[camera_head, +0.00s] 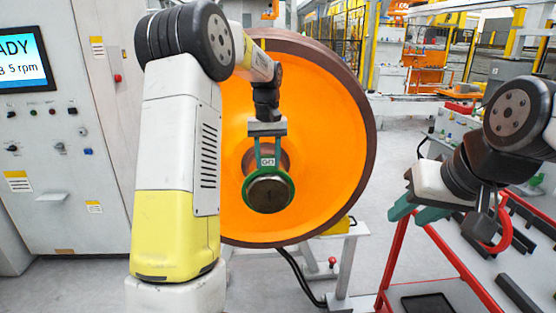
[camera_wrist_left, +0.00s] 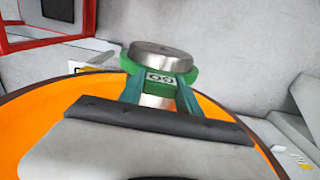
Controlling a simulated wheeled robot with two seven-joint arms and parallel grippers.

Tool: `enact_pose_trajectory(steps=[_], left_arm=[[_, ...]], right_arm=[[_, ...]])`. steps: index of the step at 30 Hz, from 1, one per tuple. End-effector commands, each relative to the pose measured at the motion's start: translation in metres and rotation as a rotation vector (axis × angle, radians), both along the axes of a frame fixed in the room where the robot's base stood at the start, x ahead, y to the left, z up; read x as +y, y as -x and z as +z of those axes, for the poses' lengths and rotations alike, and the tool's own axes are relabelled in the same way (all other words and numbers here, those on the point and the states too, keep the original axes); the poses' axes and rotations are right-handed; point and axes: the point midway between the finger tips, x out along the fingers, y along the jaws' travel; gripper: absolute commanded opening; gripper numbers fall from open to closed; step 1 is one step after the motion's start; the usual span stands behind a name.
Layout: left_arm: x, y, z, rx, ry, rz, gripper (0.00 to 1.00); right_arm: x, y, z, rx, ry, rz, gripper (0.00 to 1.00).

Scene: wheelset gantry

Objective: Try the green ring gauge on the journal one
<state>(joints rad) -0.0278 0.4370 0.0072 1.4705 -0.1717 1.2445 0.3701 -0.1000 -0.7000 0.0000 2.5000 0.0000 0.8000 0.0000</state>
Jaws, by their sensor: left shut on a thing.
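The green ring gauge (camera_head: 288,200) has a label reading "GO" and hangs from my left gripper (camera_head: 267,155), which is shut on its handle part. The ring sits around the outer end of the journal (camera_head: 269,193) in the middle of the orange wheel. In the left wrist view the journal's metal end (camera_wrist_left: 160,56) stands out past the green ring (camera_wrist_left: 191,76), and more of the shaft (camera_wrist_left: 155,101) shows between the fingers of my left gripper (camera_wrist_left: 158,95). My right gripper (camera_head: 417,211) is empty, its teal fingers apart, beside the red-framed cart.
The large orange wheel (camera_head: 335,130) with a brown rim stands on a grey stand (camera_head: 345,265). A grey control cabinet (camera_head: 60,150) is at left. The red-framed cart (camera_head: 440,245) at right carries a red ring-shaped piece (camera_head: 508,232) and dark holders.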

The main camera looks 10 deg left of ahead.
Motion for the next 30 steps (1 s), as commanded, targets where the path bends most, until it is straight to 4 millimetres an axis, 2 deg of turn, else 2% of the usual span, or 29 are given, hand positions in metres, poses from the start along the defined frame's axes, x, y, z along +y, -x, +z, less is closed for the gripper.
enact_pose_trajectory(steps=[30], left_arm=[[-0.017,0.059,0.001,-0.002,-0.001,-0.001,0.0]], right_arm=[[0.0,0.0,0.0,0.0,0.0,0.0,0.36]])
